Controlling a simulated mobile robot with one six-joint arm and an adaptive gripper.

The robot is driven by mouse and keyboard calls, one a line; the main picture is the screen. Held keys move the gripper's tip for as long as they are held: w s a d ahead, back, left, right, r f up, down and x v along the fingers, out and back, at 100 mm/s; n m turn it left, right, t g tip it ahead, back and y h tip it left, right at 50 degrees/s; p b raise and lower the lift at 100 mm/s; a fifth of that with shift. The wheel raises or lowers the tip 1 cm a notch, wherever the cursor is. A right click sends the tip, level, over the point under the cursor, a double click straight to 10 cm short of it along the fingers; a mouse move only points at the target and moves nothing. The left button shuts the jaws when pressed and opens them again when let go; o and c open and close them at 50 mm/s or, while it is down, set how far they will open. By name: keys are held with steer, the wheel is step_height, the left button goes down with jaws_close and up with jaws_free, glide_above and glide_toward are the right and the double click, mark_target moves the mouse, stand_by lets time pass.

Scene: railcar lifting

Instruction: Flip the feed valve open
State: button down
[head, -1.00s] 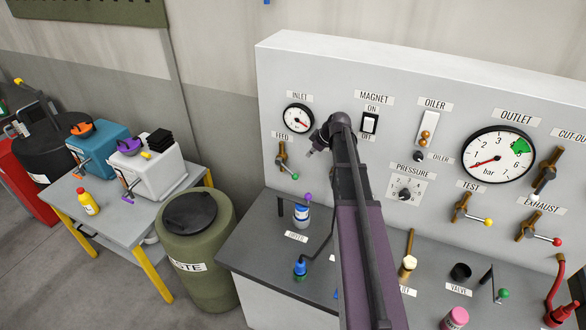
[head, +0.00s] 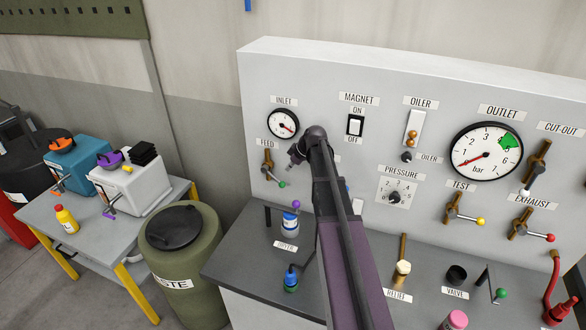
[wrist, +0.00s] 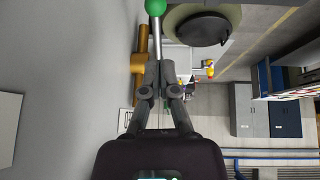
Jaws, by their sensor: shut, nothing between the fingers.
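The feed valve has a brass body (head: 267,167) on the panel under the FEED label. Its lever slants down and right to a green knob (head: 282,184). In the wrist view the brass body (wrist: 139,65) is left of the fingertips. The silver lever (wrist: 162,38) runs from near the fingertips up to the green knob (wrist: 155,7). My gripper (head: 289,167) is just right of the valve in the head view. In the wrist view my gripper (wrist: 160,68) is shut and empty, its tips close to the lever. I cannot tell whether they touch it.
The inlet gauge (head: 283,124) is above the valve and the magnet switch (head: 355,126) is to the right. The green waste drum (head: 187,252) stands left of the bench.

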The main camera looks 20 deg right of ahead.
mark_target(277, 179)
steer(key=b+x, duration=0.3)
steer(key=x, duration=0.2)
steer(key=shift+d+f+b, duration=0.1)
steer(key=shift+b, duration=0.3)
steer(key=shift+w+b+x, duration=0.25)
steer(key=shift+b+x, duration=1)
steer(key=shift+x, duration=0.4)
steer(key=shift+r, duration=0.2)
steer(key=shift+f, duration=0.1)
steer(key=shift+a, duration=0.3)
steer(key=shift+d+f+b, duration=0.1)
steer(key=shift+d+b, duration=0.05)
steer(key=shift+b, duration=0.2)
